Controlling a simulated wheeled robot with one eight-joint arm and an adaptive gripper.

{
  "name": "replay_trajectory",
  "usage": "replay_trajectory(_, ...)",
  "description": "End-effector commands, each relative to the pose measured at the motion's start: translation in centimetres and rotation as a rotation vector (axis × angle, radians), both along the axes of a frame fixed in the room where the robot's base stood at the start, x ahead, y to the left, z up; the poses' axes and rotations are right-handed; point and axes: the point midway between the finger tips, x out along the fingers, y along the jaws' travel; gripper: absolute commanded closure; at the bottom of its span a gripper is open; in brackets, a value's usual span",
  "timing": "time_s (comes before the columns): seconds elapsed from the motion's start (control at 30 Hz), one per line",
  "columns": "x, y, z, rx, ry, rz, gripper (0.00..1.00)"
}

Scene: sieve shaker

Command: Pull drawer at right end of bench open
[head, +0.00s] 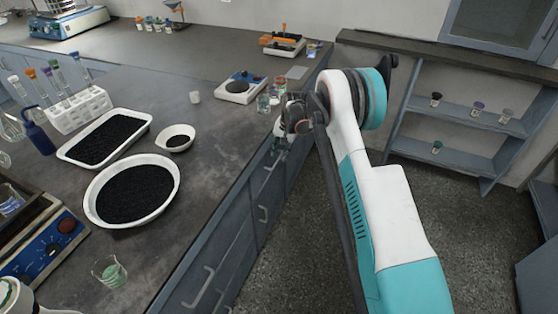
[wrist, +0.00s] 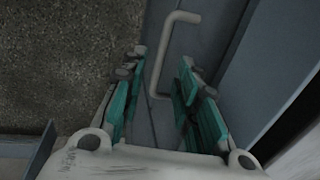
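The bench (head: 225,210) has a row of grey-blue drawer fronts with pale bar handles along its front. My gripper (wrist: 160,78) is at the far end of this row, in front of the end drawer front (wrist: 205,45). In the wrist view, a pale bar handle (wrist: 166,50) stands just ahead of and partly between my two teal-padded fingers. The fingers are open, with a gap on both sides of the handle. I cannot see contact with it. In the head view my arm hides most of that drawer, and it appears closed.
Glass jars (head: 264,103) and a balance (head: 241,88) stand on the bench top near my gripper. Black-filled trays (head: 108,138) lie farther left. A shelf unit (head: 460,122) stands at the right. The speckled floor (head: 300,240) in front of the drawers is clear.

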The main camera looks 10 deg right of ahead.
Motion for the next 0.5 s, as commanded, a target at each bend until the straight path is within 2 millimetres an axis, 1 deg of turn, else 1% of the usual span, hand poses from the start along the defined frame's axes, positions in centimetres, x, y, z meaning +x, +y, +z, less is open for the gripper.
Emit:
replay_trajectory(0.03, 0.1, 0.2, -1.2, 0.0, 0.0, 0.0, 0.71)
replay_trajectory(0.2, 0.3, 0.5, -3.0, 0.0, 0.0, 0.0, 0.71)
replay_trajectory(0.33, 0.4, 0.6, -3.6, 0.0, 0.0, 0.0, 0.71)
replay_trajectory(0.5, 0.4, 0.6, -3.8, 0.0, 0.0, 0.0, 0.71)
